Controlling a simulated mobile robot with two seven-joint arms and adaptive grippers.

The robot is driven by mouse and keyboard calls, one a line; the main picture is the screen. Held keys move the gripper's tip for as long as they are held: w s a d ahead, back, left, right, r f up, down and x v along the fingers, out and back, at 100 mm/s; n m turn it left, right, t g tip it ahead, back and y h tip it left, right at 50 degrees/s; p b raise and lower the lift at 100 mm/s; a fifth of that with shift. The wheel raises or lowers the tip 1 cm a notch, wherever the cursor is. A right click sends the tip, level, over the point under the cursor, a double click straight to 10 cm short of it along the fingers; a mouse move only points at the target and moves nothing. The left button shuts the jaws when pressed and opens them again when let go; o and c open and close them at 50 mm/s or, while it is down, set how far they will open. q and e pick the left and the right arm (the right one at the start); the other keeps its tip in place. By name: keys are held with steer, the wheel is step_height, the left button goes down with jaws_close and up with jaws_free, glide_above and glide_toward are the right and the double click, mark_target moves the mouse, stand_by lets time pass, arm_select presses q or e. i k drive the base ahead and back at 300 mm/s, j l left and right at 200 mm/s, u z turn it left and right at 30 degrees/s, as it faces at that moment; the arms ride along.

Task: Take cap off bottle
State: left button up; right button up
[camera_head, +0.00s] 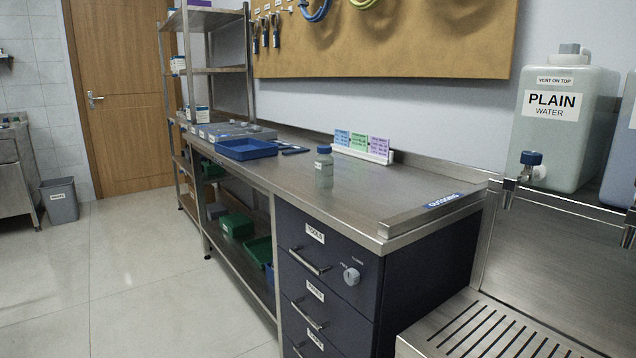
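A blue cap (324,150) sits on top of the bottle. Neither of my grippers shows in the head view, and nothing is touching the bottle.
The steel bench (355,196) is clear around the bottle. A blue tray (246,149) lies further left, and a rack of coloured cards (362,147) stands behind. A raised "OUTGOING" ledge (433,212) is at the right end. A large "PLAIN WATER" container (563,150) stands at right.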

mark_target(324, 163)
steer(key=k+z, duration=0.2)
steer(key=z, duration=0.2)
steer(key=k+l+z, duration=0.1)
steer(key=z, duration=0.3)
steer(key=j+z, duration=0.1)
steer(key=z, duration=0.8)
steer(key=j+z, duration=0.15)
steer(key=z, duration=0.3)
steer(key=j, duration=4.4)
